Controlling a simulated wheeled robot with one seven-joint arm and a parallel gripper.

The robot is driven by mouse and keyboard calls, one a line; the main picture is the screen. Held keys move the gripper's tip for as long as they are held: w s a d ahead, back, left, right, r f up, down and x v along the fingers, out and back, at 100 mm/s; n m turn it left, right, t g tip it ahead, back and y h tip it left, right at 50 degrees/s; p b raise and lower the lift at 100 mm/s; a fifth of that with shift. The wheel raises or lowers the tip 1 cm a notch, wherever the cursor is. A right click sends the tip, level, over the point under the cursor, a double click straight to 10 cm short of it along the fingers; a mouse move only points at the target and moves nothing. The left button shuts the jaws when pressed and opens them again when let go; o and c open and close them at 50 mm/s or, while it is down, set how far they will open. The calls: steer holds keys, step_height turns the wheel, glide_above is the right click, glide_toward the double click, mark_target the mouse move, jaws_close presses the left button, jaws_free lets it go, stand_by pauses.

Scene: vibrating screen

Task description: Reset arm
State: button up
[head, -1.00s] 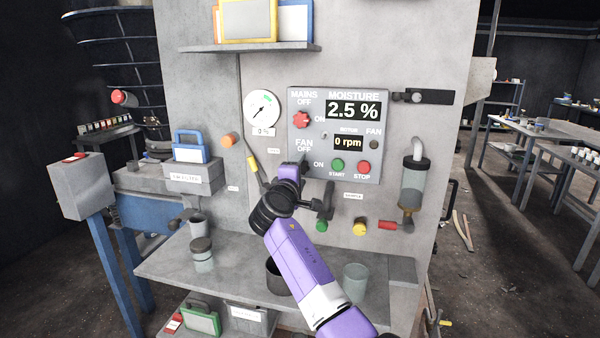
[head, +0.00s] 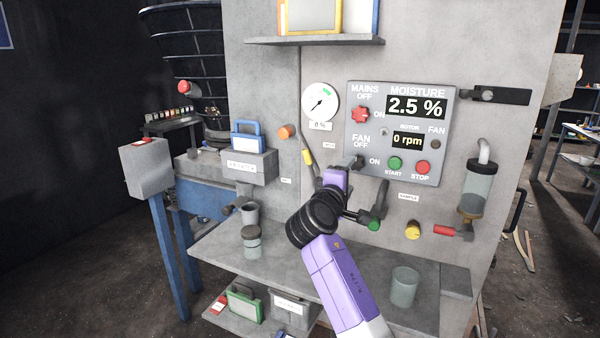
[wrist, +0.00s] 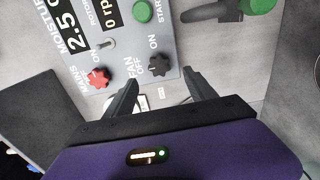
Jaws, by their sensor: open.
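My purple arm reaches up across the front of the grey machine. My gripper (wrist: 160,88) is open in the wrist view, with its two black fingers apart and nothing between them. It faces the control panel (head: 435,160), near the black fan knob (wrist: 159,65). The red mains knob (head: 361,115) is on the same panel, and the displays read 2.5 % and 0 rpm.
A valve with a green knob (head: 374,224) juts out just right of my arm. A glass cup (head: 404,286) and a capped jar (head: 252,242) stand on the shelf (head: 215,262). A glass cylinder (head: 479,187) hangs at the right. A shelf with frames is above.

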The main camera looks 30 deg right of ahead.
steer(key=w+a+r+t+y, duration=0.1)
steer(key=a+t+y, duration=0.35)
steer(key=a, duration=0.25)
steer(key=s+a+f+m+t+y, duration=0.35)
steer(key=s+a+f+y, duration=0.35)
steer(key=s+a+f, duration=0.65)
steer(key=s+a+f+m+g+y, duration=0.1)
steer(key=s+f, duration=0.2)
steer(key=s, duration=1.1)
steer(key=s+a+f+m+g, duration=0.1)
steer(key=s+f+m, duration=0.1)
steer(key=s, duration=1.3)
steer(key=s+a+f+m+g+y, duration=0.1)
steer(key=s+f, duration=0.3)
steer(key=s, duration=1)
steer(key=shift+s+a+f+g+y, duration=0.3)
steer(key=shift+a+f+g+y, duration=0.1)
steer(key=shift+a+g, duration=0.2)
